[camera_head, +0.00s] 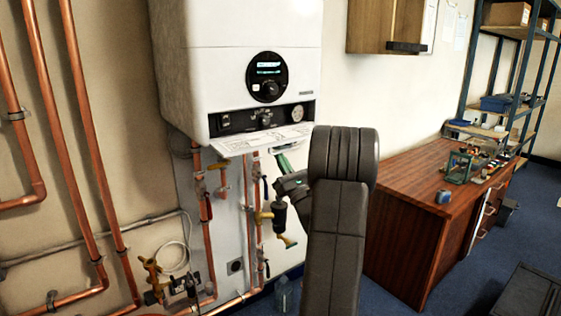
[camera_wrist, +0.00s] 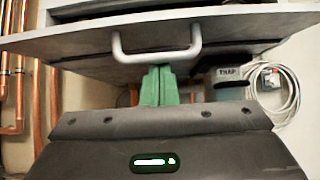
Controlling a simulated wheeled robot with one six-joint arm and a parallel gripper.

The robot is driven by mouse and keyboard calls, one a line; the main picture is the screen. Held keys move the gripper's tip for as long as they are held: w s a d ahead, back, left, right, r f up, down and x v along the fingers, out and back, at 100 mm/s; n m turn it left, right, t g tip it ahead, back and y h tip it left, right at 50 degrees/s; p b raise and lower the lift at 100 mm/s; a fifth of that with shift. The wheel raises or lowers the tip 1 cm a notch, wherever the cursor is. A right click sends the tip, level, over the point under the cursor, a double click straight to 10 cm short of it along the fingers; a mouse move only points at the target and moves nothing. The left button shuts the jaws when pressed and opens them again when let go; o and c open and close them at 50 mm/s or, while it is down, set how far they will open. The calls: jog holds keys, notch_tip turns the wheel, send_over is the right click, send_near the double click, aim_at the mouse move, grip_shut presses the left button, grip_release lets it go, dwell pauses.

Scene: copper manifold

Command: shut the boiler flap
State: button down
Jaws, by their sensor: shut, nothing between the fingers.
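The boiler flap (camera_head: 255,138) is a white panel hanging open, roughly level, at the bottom front of the white boiler (camera_head: 235,60). Printed diagrams show on its upper face. In the wrist view the flap (camera_wrist: 85,42) spans the top, with a pale U-shaped handle (camera_wrist: 157,54) at its middle. My gripper (camera_head: 279,153) is below the flap's right part. Its green fingers are shut and empty, and their tips (camera_wrist: 160,68) appear right at the handle's bar. I cannot tell whether they touch it. My dark arm hides part of the wall and pipes.
Copper pipes with valves (camera_head: 263,215) run below the boiler, close to my gripper. More copper pipes (camera_head: 75,150) line the left wall. A wooden desk (camera_head: 410,220) with tools stands at right. A coiled pale cable (camera_wrist: 290,95) hangs behind in the wrist view.

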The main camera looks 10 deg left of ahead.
jog(key=shift+r, duration=0.15)
jog(key=shift+s+d+r+g+h+p, duration=0.2)
jog(key=shift+g+h+p, duration=0.3)
jog(key=shift+p, duration=0.4)
